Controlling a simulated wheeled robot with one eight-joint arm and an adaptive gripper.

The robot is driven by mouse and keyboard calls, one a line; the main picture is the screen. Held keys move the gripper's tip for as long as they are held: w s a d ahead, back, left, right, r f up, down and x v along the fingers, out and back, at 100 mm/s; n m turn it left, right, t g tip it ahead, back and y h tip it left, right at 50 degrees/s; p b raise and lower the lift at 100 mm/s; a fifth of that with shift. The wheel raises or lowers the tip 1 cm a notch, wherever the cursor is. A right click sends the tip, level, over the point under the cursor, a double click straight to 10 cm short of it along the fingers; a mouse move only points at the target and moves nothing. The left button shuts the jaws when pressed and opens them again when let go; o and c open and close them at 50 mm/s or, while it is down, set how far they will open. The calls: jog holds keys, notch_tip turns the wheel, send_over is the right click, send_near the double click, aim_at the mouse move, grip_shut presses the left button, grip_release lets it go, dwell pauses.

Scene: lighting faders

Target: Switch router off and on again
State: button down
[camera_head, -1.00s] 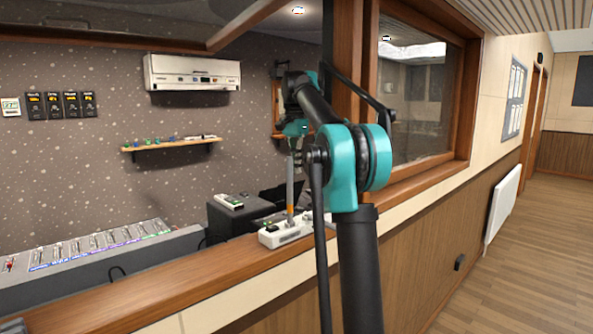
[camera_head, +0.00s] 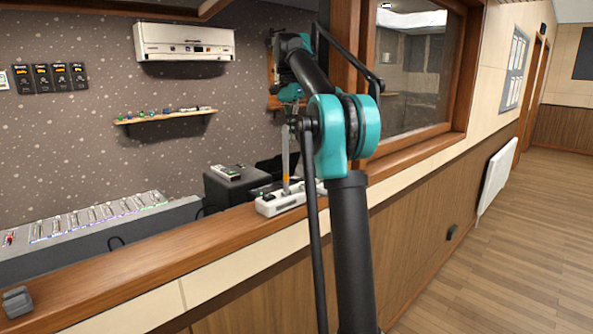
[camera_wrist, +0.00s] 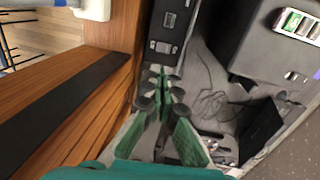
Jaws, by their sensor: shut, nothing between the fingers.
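A white box-like unit (camera_head: 280,203) lies on the wooden ledge in the head view. A thin grey and orange upright piece (camera_head: 286,168) shows directly above it, under my gripper (camera_head: 292,124); I cannot tell whether it touches either one. I cannot tell for sure which thing is the router. In the wrist view, my gripper (camera_wrist: 163,80) has its green fingers brought together with nothing between them. A black box (camera_wrist: 168,35) with a small panel and switch-like parts lies just beyond the fingertips. Part of a white object (camera_wrist: 95,9) shows at the top edge.
The wooden ledge (camera_head: 180,252) runs below the window opening, with a small grey object (camera_head: 16,302) at its near left. A fader console (camera_head: 95,230) and a dark cabinet (camera_head: 232,184) stand behind it. Loose cables (camera_wrist: 212,104) lie beyond the gripper. The window frame is close on the right.

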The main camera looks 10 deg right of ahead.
aim_at(294, 177)
jog(key=f, duration=0.4)
jog(key=s+f, duration=0.1)
jog(key=f, duration=0.7)
jog(key=shift+s+d+f, duration=0.2)
jog(key=shift+d+f, duration=0.2)
jog(key=shift+s+d+f+t, duration=0.1)
jog(key=shift+s+f+t, duration=0.1)
jog(key=shift+f+t, duration=0.15)
jog(key=shift+w, duration=0.15)
jog(key=shift+w+a+r, duration=0.1)
jog(key=shift+w+a, duration=0.35)
jog(key=shift+w, duration=0.2)
jog(key=shift+r, duration=0.15)
notch_tip(294, 177, up, 12)
jog(key=shift+w+a, duration=0.15)
jog(key=shift+w, duration=0.1)
